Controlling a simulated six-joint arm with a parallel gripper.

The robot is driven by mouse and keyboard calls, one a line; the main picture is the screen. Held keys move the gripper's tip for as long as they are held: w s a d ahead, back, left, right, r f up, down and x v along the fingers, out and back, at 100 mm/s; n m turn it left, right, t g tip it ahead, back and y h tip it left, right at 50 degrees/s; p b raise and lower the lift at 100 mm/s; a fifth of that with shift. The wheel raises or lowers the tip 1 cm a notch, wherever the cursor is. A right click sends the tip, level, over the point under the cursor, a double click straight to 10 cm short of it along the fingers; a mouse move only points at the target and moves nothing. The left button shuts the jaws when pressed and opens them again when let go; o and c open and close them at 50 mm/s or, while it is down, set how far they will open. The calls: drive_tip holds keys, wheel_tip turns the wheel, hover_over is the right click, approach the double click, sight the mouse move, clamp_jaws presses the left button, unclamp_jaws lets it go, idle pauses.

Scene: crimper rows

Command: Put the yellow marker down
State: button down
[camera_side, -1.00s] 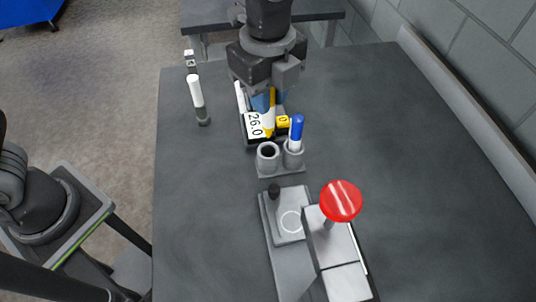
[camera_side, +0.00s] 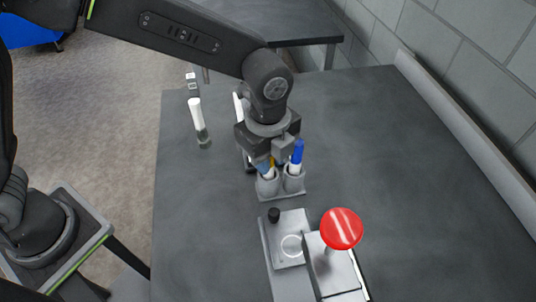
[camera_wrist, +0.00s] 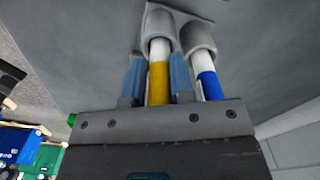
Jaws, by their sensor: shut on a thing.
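My gripper (camera_side: 266,163) is low over the left cup of the grey two-cup holder (camera_side: 282,194). Its blue fingers (camera_wrist: 159,76) are shut on the yellow marker (camera_wrist: 158,84), one on each side. In the wrist view the marker's white end reaches into the mouth of the left cup (camera_wrist: 158,20). How deep it sits is hidden. In the side view the gripper covers most of the marker.
A blue marker (camera_side: 297,152) stands in the right cup, close beside my gripper. A press with a red knob (camera_side: 341,228) is in front of the holder. The table's right side is clear.

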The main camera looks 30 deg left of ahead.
drive_tip(key=shift+f, duration=0.15)
drive_tip(key=c, duration=1.3)
unclamp_jaws()
drive_tip(key=shift+o, duration=0.2)
wheel_tip(320, 180, up, 12)
drive_tip(key=shift+f, duration=0.25)
drive_tip(key=shift+r, duration=0.45)
drive_tip(key=shift+a, duration=0.1)
